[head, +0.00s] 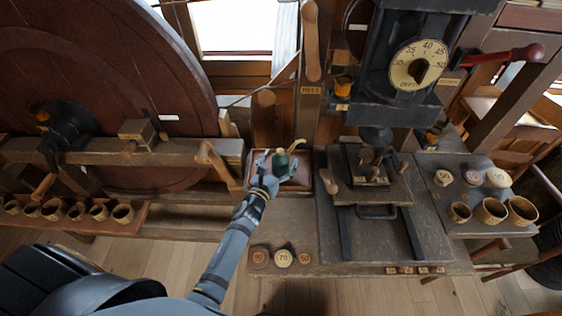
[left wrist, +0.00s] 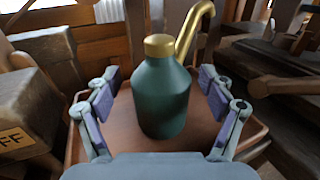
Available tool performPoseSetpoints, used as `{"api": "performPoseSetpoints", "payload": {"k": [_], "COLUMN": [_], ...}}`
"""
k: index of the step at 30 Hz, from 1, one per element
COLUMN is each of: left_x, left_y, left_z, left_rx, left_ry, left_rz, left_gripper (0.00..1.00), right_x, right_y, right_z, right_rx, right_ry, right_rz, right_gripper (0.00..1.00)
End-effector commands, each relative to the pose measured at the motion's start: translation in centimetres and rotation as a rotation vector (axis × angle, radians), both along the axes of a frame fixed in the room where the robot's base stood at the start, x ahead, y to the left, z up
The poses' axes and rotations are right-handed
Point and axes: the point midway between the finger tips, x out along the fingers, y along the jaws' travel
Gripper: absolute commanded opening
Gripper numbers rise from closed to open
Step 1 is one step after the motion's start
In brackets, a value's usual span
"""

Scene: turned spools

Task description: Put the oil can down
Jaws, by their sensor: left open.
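The oil can (left wrist: 162,98) is a dark green bottle with a brass cap and a curved brass spout. It stands upright on a reddish-brown tray (left wrist: 208,125) in the left wrist view. In the head view the can (head: 281,161) shows on the tray (head: 301,181) at the middle of the bench. My left gripper (left wrist: 163,100) is open, with one purple-padded finger on each side of the can and visible gaps between them. In the head view the left gripper (head: 279,168) reaches in from below. My right gripper is not seen.
A press with a round dial (head: 418,65) stands right of the tray, over a dark plate. A large wooden wheel (head: 165,95) is at the left, with small cups on a shelf below. Round numbered weights (head: 283,258) sit on the bench's front edge.

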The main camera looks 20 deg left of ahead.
Motion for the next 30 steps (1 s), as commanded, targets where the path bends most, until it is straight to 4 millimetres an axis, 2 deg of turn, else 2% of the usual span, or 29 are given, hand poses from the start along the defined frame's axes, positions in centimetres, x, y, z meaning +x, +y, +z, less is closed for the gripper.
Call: {"api": "performPoseSetpoints", "payload": {"k": [1,2,15,18,22,24,26,30], "left_x": [0.0,0.0,0.0,0.0,0.0,0.0,0.0,0.0], "left_y": [0.0,0.0,0.0,0.0,0.0,0.0,0.0,0.0], "left_z": [0.0,0.0,0.0,0.1,0.1,0.8,2.0,5.7], "left_rx": [0.0,0.0,-0.001,-0.001,-0.001,-0.001,0.0,0.001], "left_ry": [0.0,0.0,0.0,-0.001,-0.001,-0.002,-0.003,-0.003], "left_rz": [0.0,0.0,0.0,0.0,0.0,0.0,0.0,0.0], "left_gripper": [0.81,0.76,0.17,0.06,0.06,0.06,0.06,0.06], "right_x": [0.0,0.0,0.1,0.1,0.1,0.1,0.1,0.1], "right_y": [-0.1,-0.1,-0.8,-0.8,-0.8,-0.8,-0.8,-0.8], "right_z": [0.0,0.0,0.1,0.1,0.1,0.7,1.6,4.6], "right_rx": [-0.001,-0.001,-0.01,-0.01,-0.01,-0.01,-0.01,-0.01], "right_ry": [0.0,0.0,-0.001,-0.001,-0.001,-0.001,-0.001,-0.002], "right_rz": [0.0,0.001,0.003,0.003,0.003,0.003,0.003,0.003], "right_gripper": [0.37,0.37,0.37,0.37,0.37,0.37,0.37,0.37]}}
